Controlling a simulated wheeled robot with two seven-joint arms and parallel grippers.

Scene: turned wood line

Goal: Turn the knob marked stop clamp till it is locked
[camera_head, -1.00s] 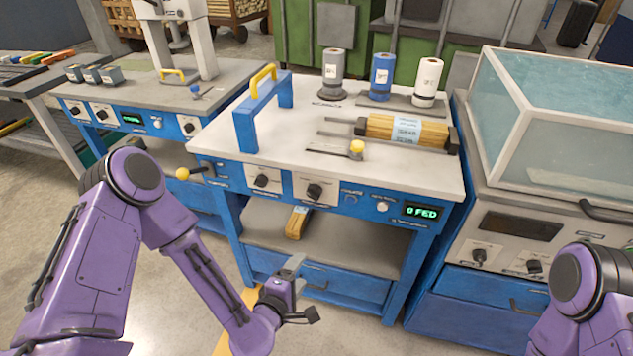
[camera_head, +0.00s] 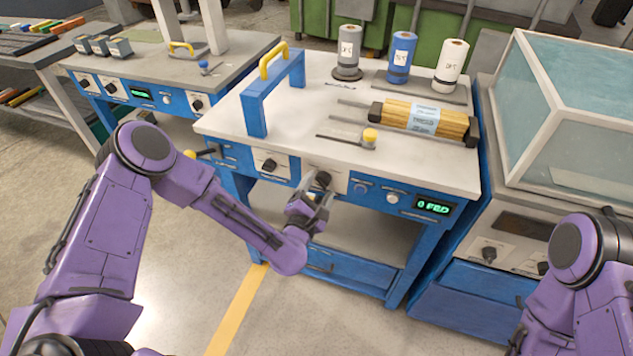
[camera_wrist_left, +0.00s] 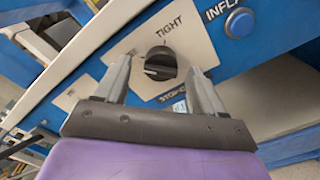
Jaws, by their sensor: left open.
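The black stop clamp knob (camera_wrist_left: 160,64) sits on a white plate on the blue front panel, in the middle of the left wrist view. The word TIGHT shows above it, and the label below is partly hidden by my gripper. In the head view the knob (camera_head: 322,179) is on the front of the middle bench. My left gripper (camera_wrist_left: 159,75) is open, with one finger on each side of the knob and space between fingers and knob. In the head view the left gripper (camera_head: 308,200) is just in front of the panel. My right gripper is out of view.
A blue button (camera_wrist_left: 239,23) sits right of the knob. Another knob (camera_head: 270,165) is to its left, and a green display (camera_head: 434,206) to its right. On the bench top are a bundle of sticks (camera_head: 425,118), a blue arch (camera_head: 262,95) and several rolls.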

